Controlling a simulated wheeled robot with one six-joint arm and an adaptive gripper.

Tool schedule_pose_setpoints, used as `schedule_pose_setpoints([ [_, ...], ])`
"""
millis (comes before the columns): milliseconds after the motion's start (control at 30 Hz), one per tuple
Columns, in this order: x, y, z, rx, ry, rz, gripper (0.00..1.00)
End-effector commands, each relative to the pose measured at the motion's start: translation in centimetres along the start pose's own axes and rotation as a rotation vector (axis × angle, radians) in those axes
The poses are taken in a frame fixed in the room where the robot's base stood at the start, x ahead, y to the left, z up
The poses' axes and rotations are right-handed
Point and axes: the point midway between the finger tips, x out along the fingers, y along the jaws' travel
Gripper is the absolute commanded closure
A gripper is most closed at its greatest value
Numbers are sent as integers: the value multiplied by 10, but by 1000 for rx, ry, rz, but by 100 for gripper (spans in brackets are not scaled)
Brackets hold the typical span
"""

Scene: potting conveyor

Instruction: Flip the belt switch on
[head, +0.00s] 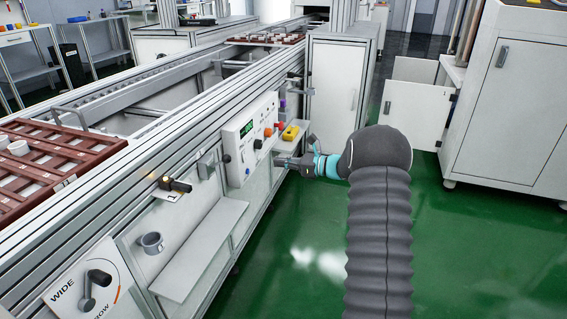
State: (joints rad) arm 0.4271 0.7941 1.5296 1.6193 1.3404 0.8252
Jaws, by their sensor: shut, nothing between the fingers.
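My gripper (284,161) is shut and empty. It points left toward the conveyor's side, just below and right of the panel. Whether its tips touch anything is too small to tell.
A yellow box (291,133) sits just above my gripper. A grey shelf (200,248) and a WIDE lever plate (92,285) are at lower left. A brown tray (62,150) rests on the conveyor. A white cabinet (337,85) stands behind.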

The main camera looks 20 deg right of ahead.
Motion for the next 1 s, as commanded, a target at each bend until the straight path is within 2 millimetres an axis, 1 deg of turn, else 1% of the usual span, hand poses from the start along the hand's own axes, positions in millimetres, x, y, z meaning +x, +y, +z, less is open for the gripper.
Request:
schedule_pose_setpoints([
  [33,11,1,1,-1,0,4,100],
  [300,61,1,1,-1,0,3,100],
  [500,89,1,1,-1,0,3,100],
  [700,101,0,0,0,0,1,100],
  [1000,103,0,0,0,0,0,100],
])
